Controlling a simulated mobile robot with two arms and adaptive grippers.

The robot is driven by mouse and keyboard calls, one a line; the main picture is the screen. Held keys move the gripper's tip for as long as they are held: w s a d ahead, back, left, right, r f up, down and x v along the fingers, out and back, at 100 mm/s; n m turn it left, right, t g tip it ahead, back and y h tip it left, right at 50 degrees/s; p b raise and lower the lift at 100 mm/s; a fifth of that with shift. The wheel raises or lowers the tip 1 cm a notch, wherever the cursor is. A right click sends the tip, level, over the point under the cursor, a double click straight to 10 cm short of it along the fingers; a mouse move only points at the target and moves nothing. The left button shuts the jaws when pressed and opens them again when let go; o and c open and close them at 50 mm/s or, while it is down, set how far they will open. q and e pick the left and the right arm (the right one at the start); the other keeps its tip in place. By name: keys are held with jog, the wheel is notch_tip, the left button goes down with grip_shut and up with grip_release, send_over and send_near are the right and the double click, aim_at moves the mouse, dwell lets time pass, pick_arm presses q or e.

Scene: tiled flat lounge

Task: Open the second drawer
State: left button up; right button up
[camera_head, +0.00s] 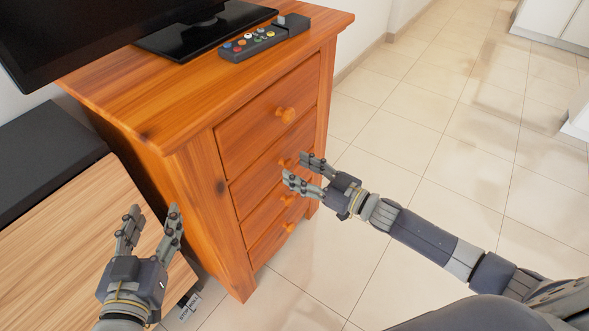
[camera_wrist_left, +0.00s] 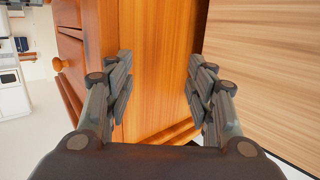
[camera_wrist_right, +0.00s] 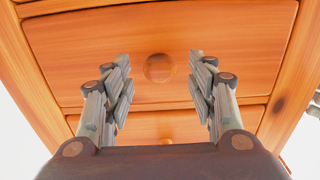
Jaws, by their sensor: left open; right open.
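The wooden chest of drawers (camera_head: 196,178) has a stack of drawers with round knobs, and all look shut. The top drawer's knob (camera_head: 286,114) is in full view. The second drawer's knob (camera_head: 284,163) is partly hidden by my right gripper (camera_head: 296,167), which is open in front of it. In the right wrist view, a knob (camera_wrist_right: 159,68) appears between and beyond the open fingers, on a closed drawer front (camera_wrist_right: 212,40); contact is not visible. My left gripper (camera_head: 154,215) is open and empty beside the chest's left side, which also shows in the left wrist view (camera_wrist_left: 155,40).
A black monitor (camera_head: 90,35) and a dark remote-like panel with coloured buttons (camera_head: 255,42) are on the chest top. A low wooden unit with a black top (camera_head: 45,150) stands to the left. The tiled floor (camera_head: 440,120) in front and right is clear.

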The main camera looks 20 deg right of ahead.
pick_arm(q)
jog(key=shift+w+d+r+t, duration=0.15)
jog(key=shift+r+t, duration=0.2)
jog(key=shift+r, duration=0.25)
jog(key=shift+w+d+r+t, duration=0.1)
jog(key=shift+r+t, duration=0.25)
jog(key=shift+r, duration=0.25)
pick_arm(e)
jog(key=shift+x, duration=1.05)
jog(key=shift+c, duration=0.2)
grip_shut()
pick_arm(q)
jog(key=shift+s+f, duration=0.1)
pick_arm(e)
jog(key=shift+s+d, duration=0.1)
